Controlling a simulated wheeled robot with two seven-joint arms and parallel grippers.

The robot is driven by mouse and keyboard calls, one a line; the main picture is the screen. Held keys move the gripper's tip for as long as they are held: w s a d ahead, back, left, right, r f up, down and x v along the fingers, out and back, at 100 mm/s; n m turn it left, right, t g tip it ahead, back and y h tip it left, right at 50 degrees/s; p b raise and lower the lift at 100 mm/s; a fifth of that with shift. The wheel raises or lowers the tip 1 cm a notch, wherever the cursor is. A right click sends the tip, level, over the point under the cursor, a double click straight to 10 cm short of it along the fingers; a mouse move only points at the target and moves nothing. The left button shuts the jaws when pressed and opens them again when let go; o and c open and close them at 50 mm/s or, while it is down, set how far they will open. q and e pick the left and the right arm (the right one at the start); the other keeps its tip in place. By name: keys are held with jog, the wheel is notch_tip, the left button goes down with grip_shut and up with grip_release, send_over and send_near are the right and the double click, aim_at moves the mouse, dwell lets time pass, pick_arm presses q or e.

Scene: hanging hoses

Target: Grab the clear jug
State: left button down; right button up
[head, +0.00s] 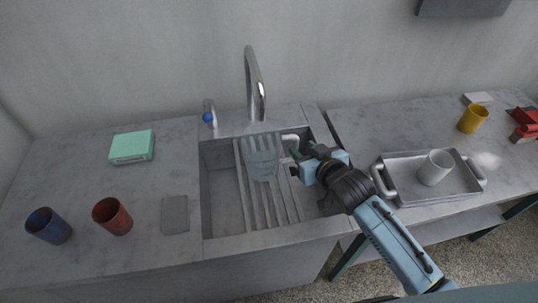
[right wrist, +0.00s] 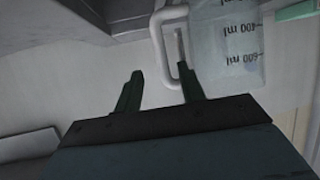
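The clear jug (head: 262,158) stands in the sink under the faucet, with its white handle (head: 291,139) turned to the right. In the right wrist view the jug (right wrist: 228,45) shows its printed ml marks at the upper right. Its white handle (right wrist: 160,45) hangs just beyond the fingers. My right gripper (head: 293,158) is over the right side of the sink, close to the handle. In the right wrist view the right gripper (right wrist: 163,90) has its two dark green fingers apart, with nothing held between them. My left gripper is not in view.
The grey sink (head: 220,205) has a ribbed rack and a tall faucet (head: 256,85) behind the jug. A metal tray (head: 410,190) with a white cup (head: 435,167) stands right. Blue (head: 48,226) and red (head: 112,216) cups stand left.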

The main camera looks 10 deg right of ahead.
aim_at(297, 146)
jog(key=shift+a+x, duration=0.2)
jog(key=shift+x, duration=2.15)
jog(key=shift+c, duration=0.4)
grip_shut()
